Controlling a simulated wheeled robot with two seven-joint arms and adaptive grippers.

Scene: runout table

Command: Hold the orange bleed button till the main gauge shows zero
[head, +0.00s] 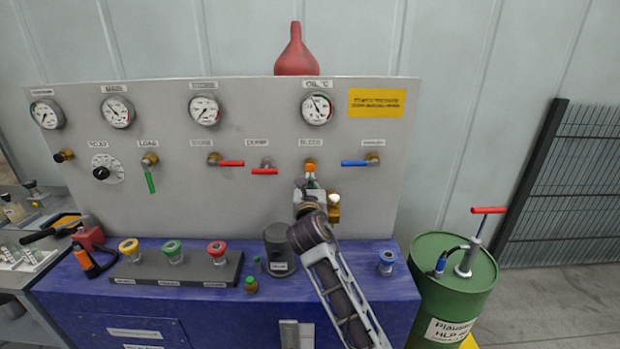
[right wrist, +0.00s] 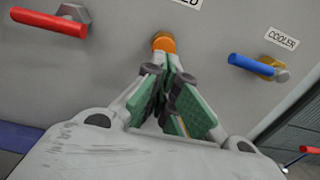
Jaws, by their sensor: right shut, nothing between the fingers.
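The orange bleed button (head: 310,167) is on the grey panel under the BLEED label; it also shows in the right wrist view (right wrist: 163,43). My right gripper (head: 311,182) is shut and empty, its green-padded fingers (right wrist: 167,62) pointing at the button. The fingertips overlap the button's lower edge in the right wrist view. I cannot tell whether they touch or press it. The main gauge (head: 117,111) is at the panel's upper left. Its dark needle tilts to the upper left, but the number is too small to read. My left gripper is not in view.
A red lever (head: 264,171) sits left of the button and a blue cooler lever (head: 354,163) right of it. Below, the blue bench top (head: 345,250) carries a dark cup (head: 279,248) and coloured caps. A green drum (head: 455,290) stands at right.

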